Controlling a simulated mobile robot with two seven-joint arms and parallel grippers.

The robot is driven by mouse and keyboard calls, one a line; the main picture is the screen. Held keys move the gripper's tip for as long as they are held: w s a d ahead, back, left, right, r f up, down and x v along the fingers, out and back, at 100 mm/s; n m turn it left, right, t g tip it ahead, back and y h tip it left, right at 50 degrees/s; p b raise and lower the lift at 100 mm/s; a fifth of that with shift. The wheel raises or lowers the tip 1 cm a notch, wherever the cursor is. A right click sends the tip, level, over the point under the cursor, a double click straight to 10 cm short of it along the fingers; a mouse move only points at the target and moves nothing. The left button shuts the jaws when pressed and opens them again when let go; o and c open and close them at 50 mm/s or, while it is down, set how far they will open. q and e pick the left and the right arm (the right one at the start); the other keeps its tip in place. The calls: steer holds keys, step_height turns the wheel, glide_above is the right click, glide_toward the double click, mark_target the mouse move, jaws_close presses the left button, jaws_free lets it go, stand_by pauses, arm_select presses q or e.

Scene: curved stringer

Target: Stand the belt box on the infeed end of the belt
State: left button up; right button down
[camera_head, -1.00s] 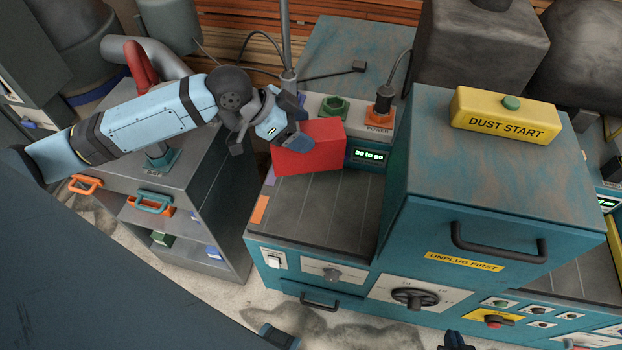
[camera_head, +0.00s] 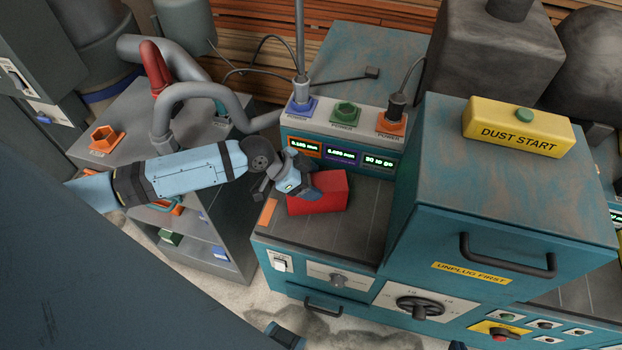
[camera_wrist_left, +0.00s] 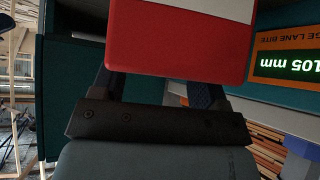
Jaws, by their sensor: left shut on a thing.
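The red belt box (camera_head: 318,195) is held by my left gripper (camera_head: 303,185) over the back of the dark belt (camera_head: 320,239), left of the teal hood. The gripper covers the box's left side. I cannot tell whether the box touches the belt. In the left wrist view, the box (camera_wrist_left: 180,45) shows a red face and a pale panel between the two dark fingers of the gripper (camera_wrist_left: 165,88). My right gripper does not show clearly in any view.
Lit displays (camera_head: 340,157) and coloured sockets (camera_head: 345,114) stand behind the belt. The teal hood (camera_head: 500,190) with a yellow DUST START box (camera_head: 518,127) rises at the right. A grey cabinet with hoses (camera_head: 180,110) stands at the left. The belt's front is clear.

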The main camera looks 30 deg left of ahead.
arm_select(q)
steer(key=o, duration=1.5)
steer(key=shift+f, duration=0.1)
steer(key=shift+c, duration=0.2)
steer(key=shift+r, duration=0.25)
steer(key=shift+s+a+r, duration=0.15)
steer(key=shift+s+a, duration=0.05)
steer(key=shift+a, duration=0.05)
steer(key=v, duration=1.1)
steer(key=shift+r, duration=0.1)
